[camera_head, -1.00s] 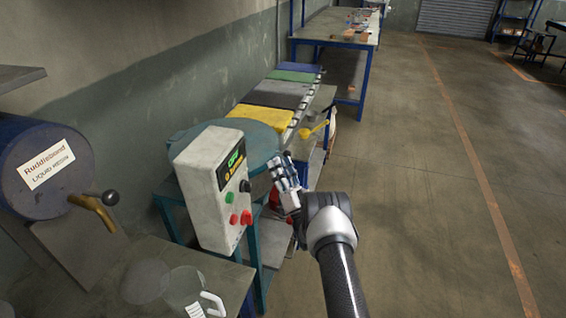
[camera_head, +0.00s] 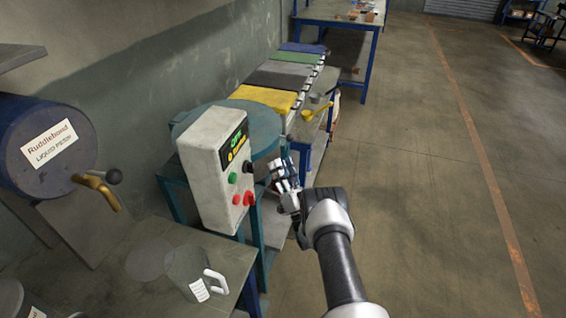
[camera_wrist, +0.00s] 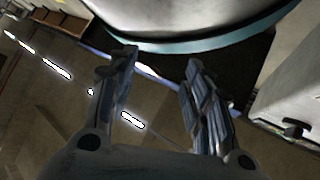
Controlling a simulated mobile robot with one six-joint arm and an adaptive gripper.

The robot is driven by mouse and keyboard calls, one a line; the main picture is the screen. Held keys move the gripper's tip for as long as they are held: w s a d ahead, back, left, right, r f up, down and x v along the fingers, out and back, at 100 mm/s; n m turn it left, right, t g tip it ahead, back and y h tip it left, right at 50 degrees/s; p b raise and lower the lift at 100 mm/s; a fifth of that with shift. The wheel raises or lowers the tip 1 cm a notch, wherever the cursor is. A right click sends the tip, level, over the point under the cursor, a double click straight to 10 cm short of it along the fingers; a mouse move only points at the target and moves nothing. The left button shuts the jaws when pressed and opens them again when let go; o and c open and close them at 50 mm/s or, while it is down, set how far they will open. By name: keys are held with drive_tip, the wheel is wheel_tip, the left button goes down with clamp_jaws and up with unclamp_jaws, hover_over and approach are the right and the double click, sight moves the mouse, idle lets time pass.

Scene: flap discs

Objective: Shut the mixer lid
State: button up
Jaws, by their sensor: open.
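The mixer shows in the head view as a white control box (camera_head: 208,175) with a lit display, a green button and red knobs. Behind it is a round teal top (camera_head: 262,128), partly hidden by the box; I cannot tell whether this is the lid or the drum. In the wrist view a large pale rounded body (camera_wrist: 200,15) with a teal rim (camera_wrist: 215,42) fills the top. My gripper (camera_head: 280,172) is right of the control box, near the teal top's front edge. In the wrist view my gripper (camera_wrist: 160,62) is open, with nothing between its fingers, just below the rim.
A blue resin drum (camera_head: 40,150) with a brass tap (camera_head: 98,190) is at left. A clear jug (camera_head: 192,272) stands on the near bench. A yellow-topped bin (camera_head: 265,98) and other coloured bins line the wall behind. The floor (camera_head: 420,200) at right is clear.

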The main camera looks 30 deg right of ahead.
drive_tip(key=shift+s+a+f, duration=0.25)
drive_tip(key=shift+f, duration=0.35)
drive_tip(key=shift+s+a+f, duration=0.25)
drive_tip(key=shift+f, duration=0.3)
drive_tip(key=shift+r, duration=0.1)
